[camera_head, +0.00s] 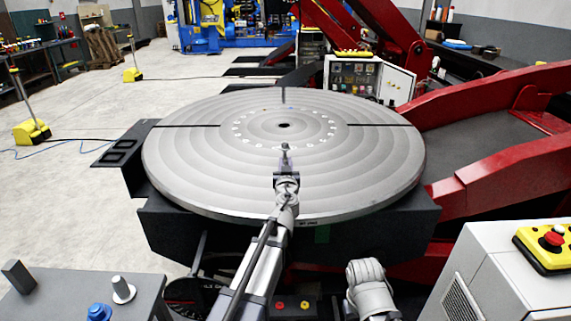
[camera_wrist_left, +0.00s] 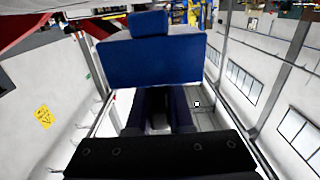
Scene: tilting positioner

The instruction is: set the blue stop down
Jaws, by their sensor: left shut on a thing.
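My left gripper (camera_head: 286,168) reaches out over the near half of the large round grey turntable (camera_head: 200,150). In the left wrist view the gripper (camera_wrist_left: 160,108) is shut on the blue stop (camera_wrist_left: 150,62), a wide blue block with a narrower blue part at its end. In the head view the stop cannot be made out clearly at the gripper's tip. I cannot tell whether it touches the turntable. My right gripper is not in view.
A grey bench (camera_head: 60,300) at front left carries a dark block (camera_head: 18,277), a pale peg (camera_head: 122,289) and a blue round piece (camera_head: 99,312). A control box (camera_head: 500,285) stands at front right. Red beams (camera_head: 490,105) flank the turntable's right. Its top is otherwise clear.

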